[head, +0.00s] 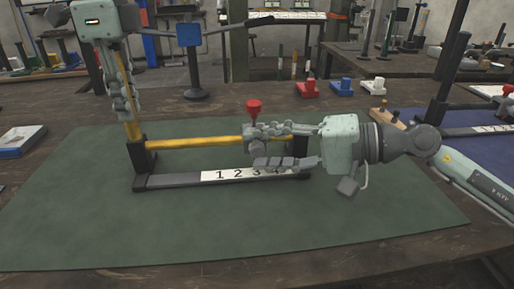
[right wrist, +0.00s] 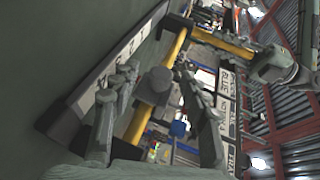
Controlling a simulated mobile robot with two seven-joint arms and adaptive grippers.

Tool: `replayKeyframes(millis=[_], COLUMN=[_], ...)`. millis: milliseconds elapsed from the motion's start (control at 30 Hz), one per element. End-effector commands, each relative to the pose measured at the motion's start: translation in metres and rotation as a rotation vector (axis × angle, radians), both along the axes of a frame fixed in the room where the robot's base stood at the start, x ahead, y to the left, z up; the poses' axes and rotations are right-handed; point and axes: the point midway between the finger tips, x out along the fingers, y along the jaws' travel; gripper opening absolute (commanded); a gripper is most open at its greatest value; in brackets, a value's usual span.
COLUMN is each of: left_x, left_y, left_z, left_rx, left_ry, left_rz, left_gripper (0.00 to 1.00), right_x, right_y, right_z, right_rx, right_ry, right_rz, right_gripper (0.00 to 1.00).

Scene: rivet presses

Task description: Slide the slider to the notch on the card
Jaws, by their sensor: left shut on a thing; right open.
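A yellow rail (head: 195,142) runs level above a dark base with a white strip (head: 232,174) numbered from 1. The slider, with a red knob (head: 254,107) on top, sits on the rail toward its right part; its grey body (right wrist: 155,87) shows in the right wrist view. My right gripper (head: 257,148) is open, with fingers on either side of the slider; contact is unclear. My left gripper (head: 125,105) is shut on the yellow upright post (head: 132,128) at the rail's left end. I cannot tell which thing is the card, and no notch is readable.
The fixture stands on a green mat (head: 330,225), clear in front. A blue panel on a stand (head: 188,35) is behind. Red, blue and white small presses (head: 341,86) line the back right. A blue mat (head: 470,160) lies at right, a tray (head: 18,140) at left.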

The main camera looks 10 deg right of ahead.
Motion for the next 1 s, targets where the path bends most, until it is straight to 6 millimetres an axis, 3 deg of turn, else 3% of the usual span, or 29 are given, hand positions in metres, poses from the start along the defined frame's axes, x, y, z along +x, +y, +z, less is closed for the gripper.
replayKeyframes(millis=[200,467,833,1000], left_x=[0.0002,0.0001,0.0001,0.0001], left_y=[-0.0001,-0.0002,-0.0002,-0.0003], left_z=[0.0007,0.0007,0.0007,0.0007], left_rx=[-0.001,-0.001,-0.001,-0.001], left_ry=[-0.001,-0.001,-0.001,-0.001], left_rz=[0.0,0.0,0.0,0.0], left_gripper=[0.0,0.0,0.0,0.0], right_x=[0.0056,0.006,0.0058,0.0058], right_y=[0.0134,0.0139,0.0136,0.0136], right_z=[-0.003,-0.0035,-0.0035,-0.0036], right_rx=[0.0,-0.001,-0.001,-0.001], right_ry=[0.001,0.001,0.0,0.0], right_rz=[0.001,0.0,0.0,0.0], right_gripper=[0.46,0.46,0.01,0.0])
